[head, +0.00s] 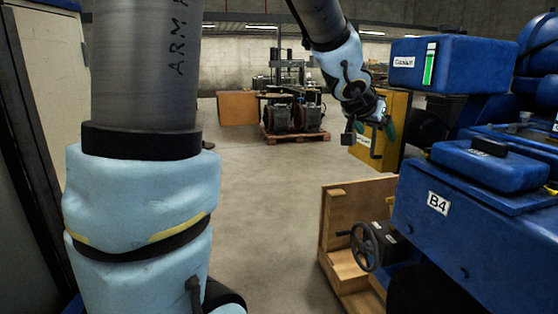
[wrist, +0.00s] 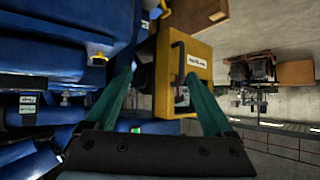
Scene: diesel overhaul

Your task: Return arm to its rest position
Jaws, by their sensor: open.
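My arm spans the head view, with a large grey and light blue link at the left and the forearm at the upper middle. My gripper (head: 385,128) hangs at the forearm's end, in front of the yellow cabinet (head: 368,146) and left of the blue engine (head: 470,218). In the wrist view my gripper (wrist: 166,92) shows two green fingers spread apart, with nothing held between them. The yellow cabinet (wrist: 196,62) with a white label shows beyond the fingers, apart from them.
A blue box (head: 465,62) with a green-marked gauge sits on the engine. A wooden crate (head: 335,225) and a handwheel (head: 365,247) stand low at the right. A pallet with machinery (head: 292,115) stands far back. The middle floor (head: 265,200) is clear. A pale door (head: 50,70) is at left.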

